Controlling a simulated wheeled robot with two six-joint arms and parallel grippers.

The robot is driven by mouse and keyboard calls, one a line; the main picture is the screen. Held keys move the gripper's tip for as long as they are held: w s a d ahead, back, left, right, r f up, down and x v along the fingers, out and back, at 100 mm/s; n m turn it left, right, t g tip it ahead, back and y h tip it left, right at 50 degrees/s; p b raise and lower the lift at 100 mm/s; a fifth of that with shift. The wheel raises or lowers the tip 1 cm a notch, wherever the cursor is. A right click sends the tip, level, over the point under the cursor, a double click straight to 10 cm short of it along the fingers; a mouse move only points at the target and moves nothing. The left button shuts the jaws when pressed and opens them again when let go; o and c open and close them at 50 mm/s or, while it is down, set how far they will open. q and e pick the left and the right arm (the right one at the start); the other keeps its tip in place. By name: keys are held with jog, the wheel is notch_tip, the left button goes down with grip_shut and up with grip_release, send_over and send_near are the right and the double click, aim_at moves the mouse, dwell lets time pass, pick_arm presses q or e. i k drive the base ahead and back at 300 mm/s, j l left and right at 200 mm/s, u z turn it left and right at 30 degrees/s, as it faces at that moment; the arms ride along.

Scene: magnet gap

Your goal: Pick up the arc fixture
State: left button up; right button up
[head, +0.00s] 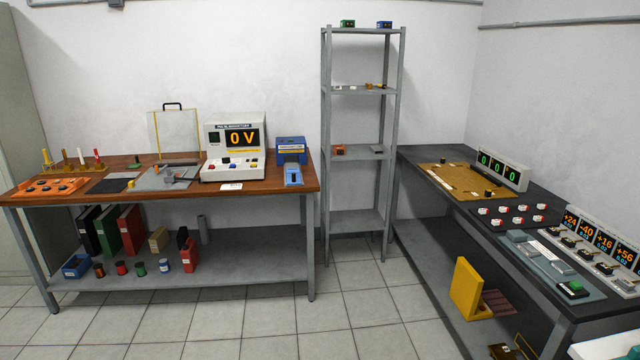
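No single thing is plainly readable as the arc fixture at this distance. A flat tan board (455,178) with small parts lies at the back of the right-hand bench. A grey plate (150,182) with a small dark mechanism lies on the wooden bench at left, in front of an upright clear panel with a handle (175,132). I cannot tell whether either is the arc fixture. Neither of my grippers shows in the head view.
The wooden bench (262,188) carries a "0 V" meter (235,137) and a blue device (290,151). A grey shelf rack (356,216) stands between the benches. The right bench holds displays (502,167) and several knobs. The tiled floor (330,310) is clear.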

aim_at(344, 23)
jog(key=i+z, duration=0.1)
jog(key=i, duration=0.45)
jog(key=i+j+z, duration=0.15)
jog(key=i, duration=0.4)
jog(key=i+j+z, duration=0.1)
jog(key=i+j, duration=0.15)
jog(key=i, duration=0.35)
